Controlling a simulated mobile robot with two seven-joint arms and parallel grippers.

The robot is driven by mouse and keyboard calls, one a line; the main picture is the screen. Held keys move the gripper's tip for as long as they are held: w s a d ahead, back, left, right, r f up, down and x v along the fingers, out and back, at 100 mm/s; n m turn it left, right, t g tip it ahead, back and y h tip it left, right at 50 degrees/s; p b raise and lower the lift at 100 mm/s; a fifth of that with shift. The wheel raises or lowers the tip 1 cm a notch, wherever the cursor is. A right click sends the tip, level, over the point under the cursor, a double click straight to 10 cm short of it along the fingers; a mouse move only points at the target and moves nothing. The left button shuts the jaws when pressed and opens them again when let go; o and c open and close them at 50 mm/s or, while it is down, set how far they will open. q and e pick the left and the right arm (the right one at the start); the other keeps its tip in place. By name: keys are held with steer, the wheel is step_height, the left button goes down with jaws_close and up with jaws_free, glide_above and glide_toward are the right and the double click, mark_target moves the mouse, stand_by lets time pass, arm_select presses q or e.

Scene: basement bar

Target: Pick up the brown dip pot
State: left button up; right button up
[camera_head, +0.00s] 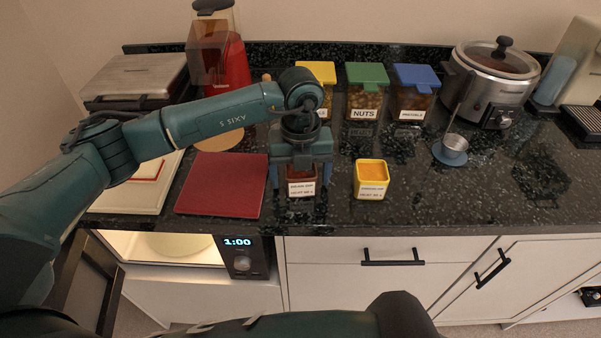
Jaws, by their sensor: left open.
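The brown dip pot (301,190) stands on the dark speckled counter, with a white label on its front. My left gripper (300,180) is above it and points down. Its fingers are open, one to the left and one to the right of the pot, with small gaps showing. The gripper body hides the top of the pot. My right gripper is not in view.
A yellow dip pot (371,181) stands just right of my left gripper. Behind are lidded boxes, including the green-lidded nuts box (365,91). A red board (221,185) lies left. A slow cooker (491,80) and ladle (454,143) are right. The microwave (240,262) is open below.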

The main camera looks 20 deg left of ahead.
arm_select(q)
steer(key=shift+f, duration=0.2)
steer(key=shift+r, duration=0.1)
steer(key=c, duration=1.2)
